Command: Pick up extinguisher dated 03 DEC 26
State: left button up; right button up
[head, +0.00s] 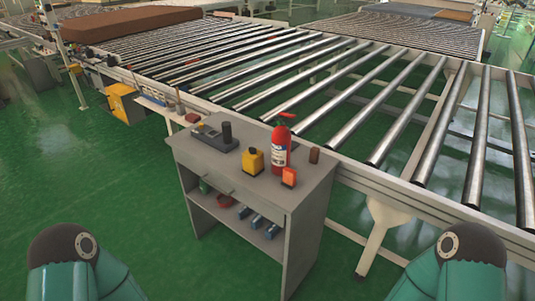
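A red fire extinguisher (281,147) with a pale label stands upright on the top of a grey workbench (254,184). Its label is too small to read, so I cannot tell its date. Parts of my two teal arms show at the bottom left and bottom right corners, well apart from the bench. Neither of my grippers is in view.
On the bench are a yellow item (253,161), an orange item (289,177), a small brown item (314,155) and a dark grey device (214,137). Its lower shelf (236,217) holds small blue, red and green things. A roller conveyor (345,115) runs behind. Green floor lies open at left.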

aim_at(281, 135)
jog(key=z, duration=0.2)
jog(key=i, duration=0.9)
jog(key=u, duration=0.1)
